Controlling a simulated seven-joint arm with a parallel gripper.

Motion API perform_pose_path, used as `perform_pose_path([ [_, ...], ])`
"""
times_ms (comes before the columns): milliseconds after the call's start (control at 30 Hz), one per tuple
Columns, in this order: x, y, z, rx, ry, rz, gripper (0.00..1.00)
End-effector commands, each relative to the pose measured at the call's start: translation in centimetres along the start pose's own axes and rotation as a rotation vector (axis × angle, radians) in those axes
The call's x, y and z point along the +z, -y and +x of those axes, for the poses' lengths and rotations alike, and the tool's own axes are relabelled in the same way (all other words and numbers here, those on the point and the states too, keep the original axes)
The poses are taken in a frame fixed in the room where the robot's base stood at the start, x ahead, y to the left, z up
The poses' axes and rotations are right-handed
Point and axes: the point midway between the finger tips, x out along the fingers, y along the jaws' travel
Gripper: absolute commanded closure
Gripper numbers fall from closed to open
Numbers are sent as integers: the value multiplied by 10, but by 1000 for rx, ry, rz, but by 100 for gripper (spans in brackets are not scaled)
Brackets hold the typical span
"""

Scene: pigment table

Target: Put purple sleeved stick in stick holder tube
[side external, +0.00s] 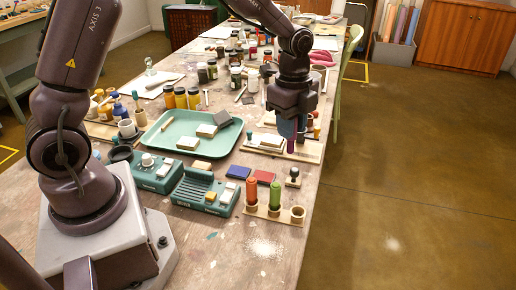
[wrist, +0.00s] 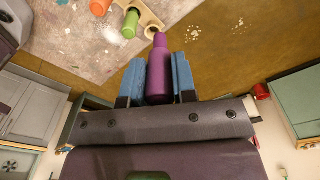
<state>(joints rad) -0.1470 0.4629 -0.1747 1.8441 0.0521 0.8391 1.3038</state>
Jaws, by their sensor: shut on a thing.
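My gripper (side external: 288,126) is shut on the purple sleeved stick (side external: 291,146), which hangs below the fingers in the side view. In the wrist view the purple stick (wrist: 159,68) sits between my two blue fingers (wrist: 160,78). The wooden stick holder (side external: 268,213) stands on the table, below and nearer the side camera than the stick. Its right-hand tube (side external: 297,213) looks empty.
A dark-knobbed stamp (side external: 293,175) stands behind the holder. Red (side external: 264,177) and blue (side external: 238,172) pads lie beside it. Teal devices (side external: 206,192) and a green tray (side external: 173,127) are to the left. The table's right edge is close to the holder, with floor beyond.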

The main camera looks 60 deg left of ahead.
Motion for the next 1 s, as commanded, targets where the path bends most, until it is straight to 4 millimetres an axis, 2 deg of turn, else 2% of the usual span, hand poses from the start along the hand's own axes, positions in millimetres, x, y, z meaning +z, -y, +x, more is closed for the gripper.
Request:
perform_pose_path([
  [33, 8, 22, 1, 0, -1, -35, 97],
  [200, 38, 81, 4, -2, 4, -137, 97],
  [400, 77, 131, 10, -6, 21, -236, 97],
  [500, 92, 145, 12, -9, 29, -269, 97],
  [633, 104, 155, 14, -11, 36, -294, 97],
  [833, 108, 159, 18, -12, 39, -303, 97],
  [1000, 108, 158, 29, -10, 39, -302, 97],
])
